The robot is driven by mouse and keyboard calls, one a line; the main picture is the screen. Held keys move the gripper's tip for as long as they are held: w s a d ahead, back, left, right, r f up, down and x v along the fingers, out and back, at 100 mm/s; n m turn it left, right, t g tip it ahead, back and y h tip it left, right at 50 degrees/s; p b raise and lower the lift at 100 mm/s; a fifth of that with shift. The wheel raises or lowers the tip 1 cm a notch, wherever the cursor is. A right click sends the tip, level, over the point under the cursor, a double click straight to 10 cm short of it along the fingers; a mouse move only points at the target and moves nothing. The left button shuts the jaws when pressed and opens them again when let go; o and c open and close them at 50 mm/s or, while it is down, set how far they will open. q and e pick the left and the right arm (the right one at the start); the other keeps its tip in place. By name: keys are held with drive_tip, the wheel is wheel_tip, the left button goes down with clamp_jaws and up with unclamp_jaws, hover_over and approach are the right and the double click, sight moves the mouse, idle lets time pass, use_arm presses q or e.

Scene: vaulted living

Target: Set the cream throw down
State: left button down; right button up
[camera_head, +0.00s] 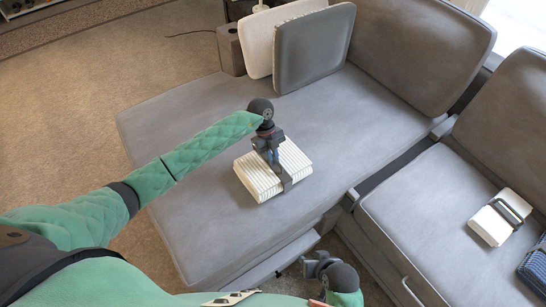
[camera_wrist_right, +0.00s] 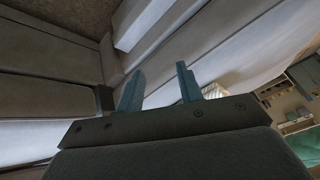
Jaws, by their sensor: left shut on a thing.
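The cream throw (camera_head: 257,181) is a folded, ribbed block with a dark strap around it. In the head view it is over the grey chaise seat (camera_head: 200,215), and I cannot tell whether its underside fully touches the cushion. My left gripper (camera_head: 275,166) comes down from above and is shut on the throw at the strap, hiding part of its top. My right gripper (camera_head: 317,266) is low in front of the chaise, away from the throw. In the right wrist view its two fingers (camera_wrist_right: 160,88) are apart with nothing between them.
A grey cushion (camera_head: 314,48) and a cream cushion (camera_head: 262,42) lean at the back of the chaise. A strapped white bundle (camera_head: 491,225) and a blue folded item (camera_head: 536,271) lie on the right seat. The chaise around the throw is clear.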

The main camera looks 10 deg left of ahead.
use_arm(q)
drive_tip(key=shift+f, duration=0.1)
use_arm(e)
drive_tip(key=shift+f, duration=0.15)
use_arm(q)
drive_tip(key=c, duration=1.7)
unclamp_jaws()
drive_tip(key=shift+o, duration=1)
use_arm(e)
drive_tip(key=shift+f, duration=0.35)
